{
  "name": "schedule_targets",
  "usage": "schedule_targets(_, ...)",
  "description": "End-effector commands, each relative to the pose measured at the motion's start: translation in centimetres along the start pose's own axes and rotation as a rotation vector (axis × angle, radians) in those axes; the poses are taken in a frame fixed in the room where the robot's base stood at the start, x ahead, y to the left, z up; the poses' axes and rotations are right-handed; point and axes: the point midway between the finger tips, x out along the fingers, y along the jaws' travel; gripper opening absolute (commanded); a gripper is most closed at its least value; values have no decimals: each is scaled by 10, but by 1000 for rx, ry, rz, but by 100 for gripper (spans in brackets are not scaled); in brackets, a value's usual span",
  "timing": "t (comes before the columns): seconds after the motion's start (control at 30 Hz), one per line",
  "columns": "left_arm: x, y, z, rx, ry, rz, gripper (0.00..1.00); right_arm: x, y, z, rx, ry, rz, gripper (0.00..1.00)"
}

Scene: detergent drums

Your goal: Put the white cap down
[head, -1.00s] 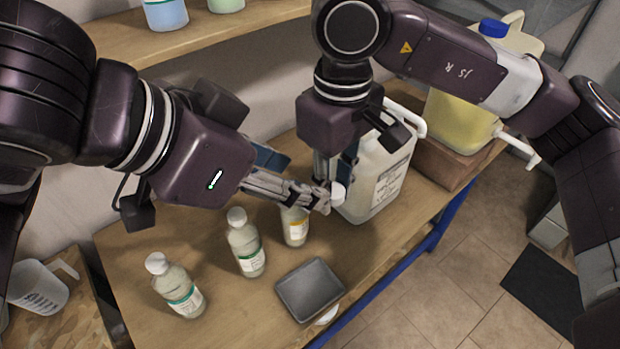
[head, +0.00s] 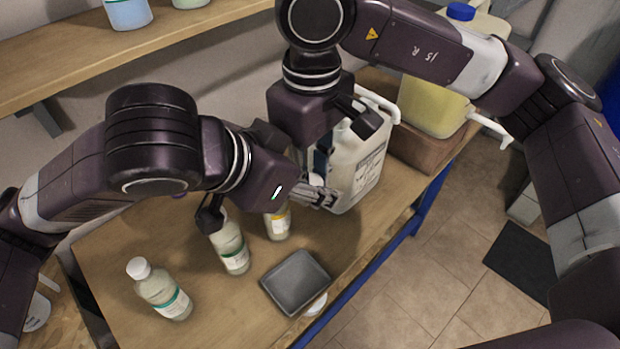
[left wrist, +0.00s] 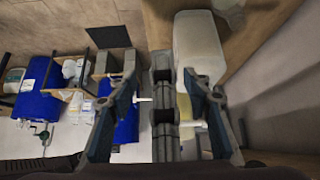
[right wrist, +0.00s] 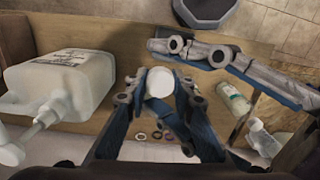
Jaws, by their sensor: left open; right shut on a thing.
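The white cap (right wrist: 161,87) is between the fingertips of my right gripper (right wrist: 162,80), which is shut on it above the wooden bench. In the head view the right gripper (head: 318,170) points down in front of the white jug, and the cap is not clearly visible. My left gripper (head: 322,197) is open and crosses close to the right gripper's fingers. Its spread fingers show in the left wrist view (left wrist: 160,80), with parts of my right gripper between them. Whether the two grippers touch, I cannot tell.
A grey tray (head: 297,282) lies near the front edge. The white jug (head: 360,165) stands behind.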

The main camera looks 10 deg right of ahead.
Motion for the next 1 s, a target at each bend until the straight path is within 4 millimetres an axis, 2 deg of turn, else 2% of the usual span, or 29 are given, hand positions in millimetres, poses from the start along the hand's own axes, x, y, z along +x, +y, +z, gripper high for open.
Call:
schedule_targets(0.07, 0, 0, 0, 0, 0, 0, 43, 0, 0, 0, 0, 0, 0, 0)
schedule_targets(0.43, 0, 1, 0, 1, 1, 4, 2, 0, 0, -1, 1, 2, 0, 0)
schedule_targets(0.5, 0, 2, 0, 1, 1, 5, 1, 0, 0, -1, 1, 3, 0, 0)
schedule_targets(0.53, 0, 2, 0, 2, 1, 6, 1, 0, 0, -1, 2, 3, 0, 24)
schedule_targets(0.7, -1, 3, 0, 3, 1, 8, 1, 0, 0, -1, 2, 5, 0, 43)
schedule_targets(1.0, 0, 2, 0, 1, 1, 6, 1, 0, -1, -1, 0, 5, -2, 43)
